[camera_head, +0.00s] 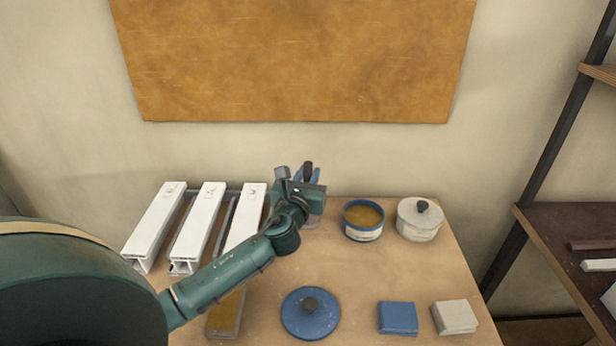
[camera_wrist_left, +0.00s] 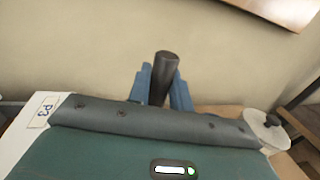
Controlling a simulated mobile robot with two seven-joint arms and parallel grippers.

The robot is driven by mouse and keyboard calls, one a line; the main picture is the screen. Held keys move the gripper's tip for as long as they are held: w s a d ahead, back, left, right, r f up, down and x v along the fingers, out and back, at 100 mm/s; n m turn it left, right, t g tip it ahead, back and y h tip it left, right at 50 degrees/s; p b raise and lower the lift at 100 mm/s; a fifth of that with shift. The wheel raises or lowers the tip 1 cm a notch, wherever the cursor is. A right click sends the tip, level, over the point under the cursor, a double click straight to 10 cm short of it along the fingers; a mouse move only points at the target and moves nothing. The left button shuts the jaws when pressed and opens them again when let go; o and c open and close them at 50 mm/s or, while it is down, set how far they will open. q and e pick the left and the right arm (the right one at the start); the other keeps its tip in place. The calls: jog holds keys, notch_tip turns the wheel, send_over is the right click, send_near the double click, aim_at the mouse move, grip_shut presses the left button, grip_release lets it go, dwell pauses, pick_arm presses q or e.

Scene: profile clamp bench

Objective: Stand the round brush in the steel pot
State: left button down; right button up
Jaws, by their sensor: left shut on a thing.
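My left gripper (camera_head: 306,176) is at the back of the bench, right of the white profiles. Its blue fingers, clear in the wrist view (camera_wrist_left: 165,90), are shut on a dark upright handle (camera_wrist_left: 166,72), which I take for the round brush's. The handle's top (camera_head: 308,167) also shows in the head view. The brush's lower end is hidden by my gripper. My right gripper is not in view.
Right of the gripper stand an open blue-rimmed pot (camera_head: 364,231) with amber contents and a pale lidded pot (camera_head: 418,226). White profiles (camera_head: 200,225) lie left. A blue lid (camera_head: 310,325), a blue block (camera_head: 398,317) and a grey block (camera_head: 454,317) lie in front. The bench's middle is clear.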

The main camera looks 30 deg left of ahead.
pick_arm(q)
jog(key=shift+f, duration=0.1)
jog(key=c, duration=1.3)
grip_release()
jog(key=shift+o, duration=0.2)
jog(key=v, duration=1.2)
jog(key=shift+b, duration=0.45)
